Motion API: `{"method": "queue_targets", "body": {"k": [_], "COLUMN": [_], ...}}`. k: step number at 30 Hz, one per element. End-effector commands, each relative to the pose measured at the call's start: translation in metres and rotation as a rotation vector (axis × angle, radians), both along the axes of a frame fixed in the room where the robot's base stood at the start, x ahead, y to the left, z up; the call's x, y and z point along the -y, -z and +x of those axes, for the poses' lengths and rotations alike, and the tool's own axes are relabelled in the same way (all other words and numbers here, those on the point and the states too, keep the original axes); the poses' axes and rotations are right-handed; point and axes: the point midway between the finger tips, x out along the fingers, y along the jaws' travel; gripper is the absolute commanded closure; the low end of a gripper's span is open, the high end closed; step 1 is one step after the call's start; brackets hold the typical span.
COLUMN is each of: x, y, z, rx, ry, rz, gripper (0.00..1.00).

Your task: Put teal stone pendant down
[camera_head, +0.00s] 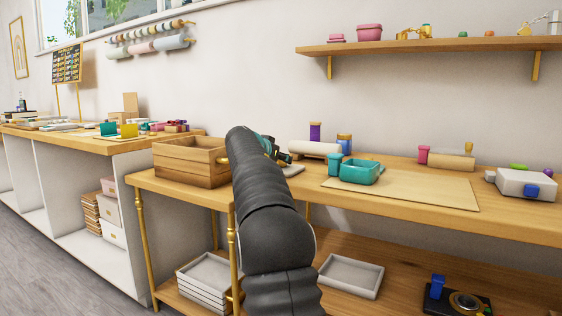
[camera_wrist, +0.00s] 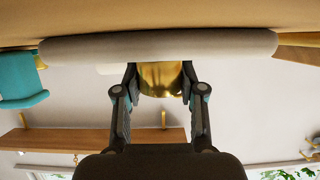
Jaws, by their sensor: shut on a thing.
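My gripper (camera_head: 285,158) is at the end of my dark arm, over the wooden bench (camera_head: 420,203), close to a pale roll (camera_head: 318,148). In the wrist view, my gripper's fingers (camera_wrist: 160,72) are set apart, with a shiny gold rounded thing (camera_wrist: 160,80) showing between them. I cannot tell whether this gold thing is in the grip or behind it. The teal stone of the pendant does not show clearly in either view. The pale roll (camera_wrist: 75,47) lies across the wrist view at the fingertips.
A wooden crate (camera_head: 185,170) stands left of my arm. A teal tray (camera_head: 360,174) sits on a tan mat (camera_head: 425,193) to the right. Purple (camera_head: 315,131) and blue (camera_head: 344,138) spools stand behind the roll. A shelf (camera_head: 440,45) hangs above. The mat's right part is clear.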

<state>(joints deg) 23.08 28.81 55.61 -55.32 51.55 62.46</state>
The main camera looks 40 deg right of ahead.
Motion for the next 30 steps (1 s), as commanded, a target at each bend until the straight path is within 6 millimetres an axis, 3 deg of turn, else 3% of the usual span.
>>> {"method": "queue_targets", "body": {"k": [10,11,14,26,30], "x": [0.000,0.000,0.000,0.000,-0.017], "y": [0.003,0.003,0.002,-0.004,-0.008], "z": [0.000,0.000,0.000,0.000,-0.007], "rx": [0.001,0.001,0.001,0.001,0.002], "ry": [0.000,0.000,0.000,0.000,-0.001], "rz": [-0.001,-0.001,0.000,-0.001,-0.001], "gripper": [1.00,0.58,0.35,0.35,0.35]}}
